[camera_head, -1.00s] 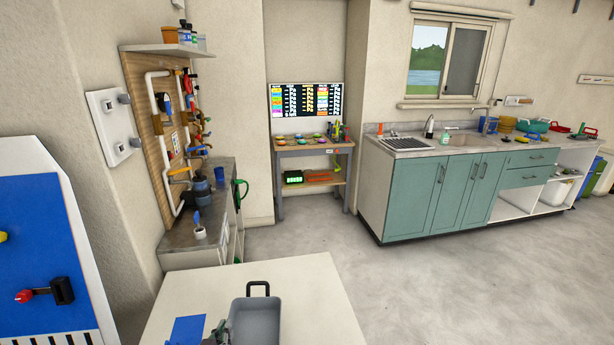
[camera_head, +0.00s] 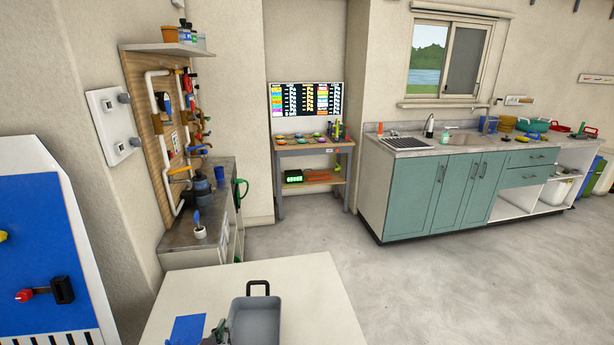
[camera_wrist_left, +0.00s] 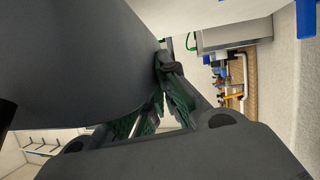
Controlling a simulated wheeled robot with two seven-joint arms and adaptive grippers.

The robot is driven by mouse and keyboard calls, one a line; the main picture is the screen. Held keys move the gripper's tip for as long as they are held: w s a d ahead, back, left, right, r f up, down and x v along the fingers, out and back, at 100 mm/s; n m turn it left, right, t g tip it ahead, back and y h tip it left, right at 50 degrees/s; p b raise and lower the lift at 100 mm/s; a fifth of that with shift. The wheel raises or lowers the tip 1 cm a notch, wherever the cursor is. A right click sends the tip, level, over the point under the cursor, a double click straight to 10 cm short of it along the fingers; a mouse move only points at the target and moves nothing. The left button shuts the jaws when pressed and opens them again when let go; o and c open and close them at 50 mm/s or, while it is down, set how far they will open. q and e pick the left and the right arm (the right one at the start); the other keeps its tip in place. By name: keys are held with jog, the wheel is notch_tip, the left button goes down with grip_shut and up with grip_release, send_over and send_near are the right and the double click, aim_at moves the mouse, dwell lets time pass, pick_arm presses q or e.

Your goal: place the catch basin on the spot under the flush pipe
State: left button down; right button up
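The catch basin, a grey tray (camera_head: 256,318) with a black loop handle at its far end, stands on the white table in the head view. My left gripper (camera_head: 217,331) is at the basin's left rim. In the left wrist view the basin's dark wall (camera_wrist_left: 75,60) fills the upper left. The left gripper (camera_wrist_left: 165,82) has its green-padded fingers drawn close together at the wall's edge, apparently pinching it; the wall hides part of one finger. White pipes (camera_head: 152,95) run on a wooden panel at the left. I cannot tell which is the flush pipe. My right gripper is out of view.
A blue square (camera_head: 187,329) lies left of the basin on the white table (camera_head: 310,300). A grey counter (camera_head: 190,235) with a pump and small cup stands below the pipe panel. The blue-fronted machine (camera_head: 40,250) is at the far left. The floor at right is clear.

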pick_arm(q)
jog(key=shift+w+r, duration=0.1)
jog(key=shift+r, duration=0.05)
dwell(0.7)
jog(key=w+a+r+n+y, duration=0.1)
jog(key=w+a+r, duration=0.1)
jog(key=w+r, duration=1.1)
notch_tip(320, 180, down, 9)
jog(key=w+a, duration=0.1)
jog(key=a, duration=0.1)
jog(key=shift+w+a+r+n+y+p, duration=0.15)
jog(key=shift+w+a+n+y+p, duration=0.15)
jog(key=shift+w+a+y+p, duration=0.1)
dwell(0.3)
notch_tip(320, 180, down, 6)
jog(key=shift+b, duration=0.4)
jog(key=shift+f, duration=0.2)
